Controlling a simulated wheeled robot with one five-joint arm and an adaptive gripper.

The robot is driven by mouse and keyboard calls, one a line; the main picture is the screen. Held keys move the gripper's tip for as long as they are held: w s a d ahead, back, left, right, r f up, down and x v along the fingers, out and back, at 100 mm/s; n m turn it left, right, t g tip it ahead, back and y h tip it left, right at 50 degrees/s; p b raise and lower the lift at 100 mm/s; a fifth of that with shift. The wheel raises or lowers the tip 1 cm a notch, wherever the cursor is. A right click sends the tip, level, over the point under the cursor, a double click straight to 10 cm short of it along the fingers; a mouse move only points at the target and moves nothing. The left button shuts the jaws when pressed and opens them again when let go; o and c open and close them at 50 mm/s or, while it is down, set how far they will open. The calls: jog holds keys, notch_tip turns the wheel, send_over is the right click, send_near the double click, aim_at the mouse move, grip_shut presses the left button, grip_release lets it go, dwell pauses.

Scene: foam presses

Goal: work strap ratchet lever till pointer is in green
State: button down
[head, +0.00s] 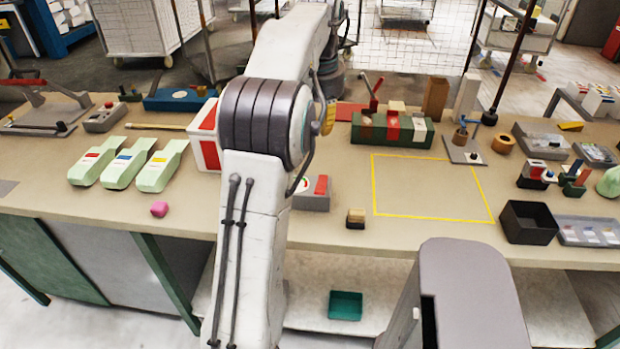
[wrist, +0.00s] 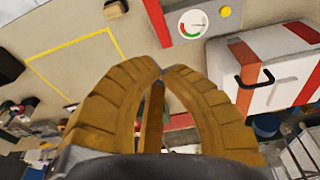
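A grey gauge box (head: 311,201) stands on the bench beside my arm, with a white dial and a red part (head: 321,185) on it. In the wrist view the dial (wrist: 193,23) shows red and green arcs; its pointer is too small to read. A long green block (head: 366,132) with a red strap (head: 392,129) lies further back. A red-handled lever (head: 374,94) stands up at its rear left. My gripper (wrist: 161,73) has its tan fingertips together, nothing clearly held. In the head view my arm mostly hides it, left of the green block.
A white and red case (wrist: 275,70) stands close to my gripper. A yellow outlined area (head: 430,190) on the bench is clear. A dark bin (head: 528,222) stands at the right. Pale green tools (head: 125,166) lie at the left, and small blocks (head: 356,218) near the front edge.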

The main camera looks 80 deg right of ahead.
jog(key=shift+a+f+y, duration=0.1)
jog(key=shift+a+y, duration=0.2)
jog(key=shift+a, duration=0.3)
jog(key=p, duration=0.4)
send_over(319, 187)
jog(key=f, duration=1)
jog(key=shift+d+f, duration=0.1)
jog(key=shift+d, duration=0.3)
jog(key=shift+a+f+p, duration=0.35)
jog(key=shift+f+p, duration=0.45)
jog(key=shift+p, duration=0.05)
jog(key=shift+a+f+p, duration=0.35)
jog(key=shift+f+p, duration=0.45)
jog(key=shift+p, duration=0.05)
jog(key=shift+f, duration=0.1)
